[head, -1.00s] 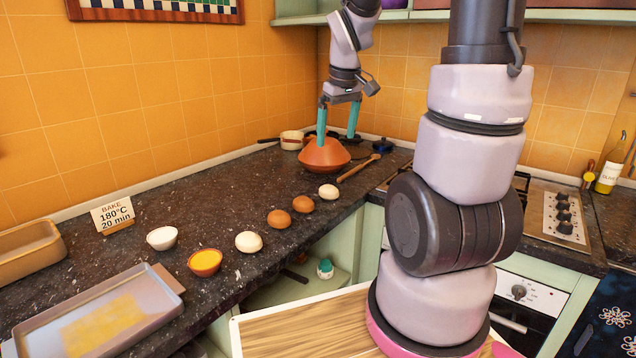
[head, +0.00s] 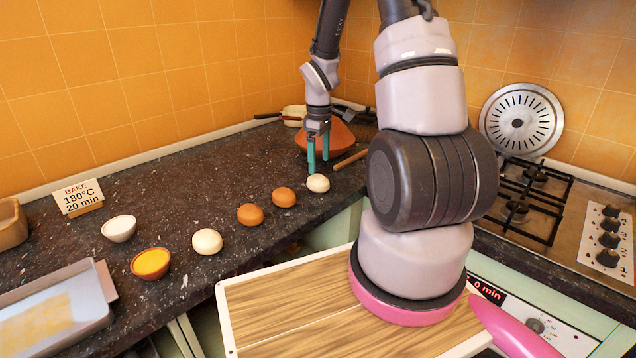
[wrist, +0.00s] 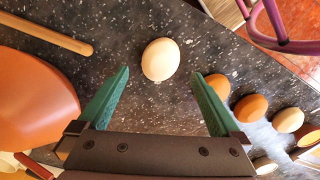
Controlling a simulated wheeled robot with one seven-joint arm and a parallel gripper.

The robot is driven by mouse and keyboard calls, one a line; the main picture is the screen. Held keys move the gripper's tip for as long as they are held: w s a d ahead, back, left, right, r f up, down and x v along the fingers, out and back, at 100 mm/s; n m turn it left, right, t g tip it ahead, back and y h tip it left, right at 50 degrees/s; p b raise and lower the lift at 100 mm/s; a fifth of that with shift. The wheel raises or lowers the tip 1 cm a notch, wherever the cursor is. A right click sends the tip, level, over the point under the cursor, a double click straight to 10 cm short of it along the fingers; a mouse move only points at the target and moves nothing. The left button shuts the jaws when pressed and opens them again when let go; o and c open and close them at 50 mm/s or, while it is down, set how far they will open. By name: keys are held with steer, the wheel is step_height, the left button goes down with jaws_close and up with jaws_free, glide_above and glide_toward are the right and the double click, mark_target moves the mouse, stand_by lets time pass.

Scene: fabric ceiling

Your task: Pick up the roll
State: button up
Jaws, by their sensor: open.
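Several small egg-shaped things stand in a row on the dark counter, and I cannot tell which one is the roll. The far pale one (head: 318,184) is right by my gripper (head: 318,164). In the wrist view this pale one (wrist: 160,60) lies between the tips of my gripper (wrist: 160,73), and the fingers do not appear to touch it. Two brown ones (head: 283,197) (head: 250,215) and a near pale one (head: 207,242) follow in the row. The teal fingers are apart, empty and pointing down.
A white bowl (head: 118,229), a yellow-filled bowl (head: 151,264) and a tray (head: 95,310) are at the left.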

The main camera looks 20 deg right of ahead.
mark_target(318, 176)
step_height(318, 176, down, 7)
steer(key=shift+a+r, duration=0.1)
steer(key=shift+a, duration=0.05)
stand_by(0.4)
steer(key=c, duration=1.2)
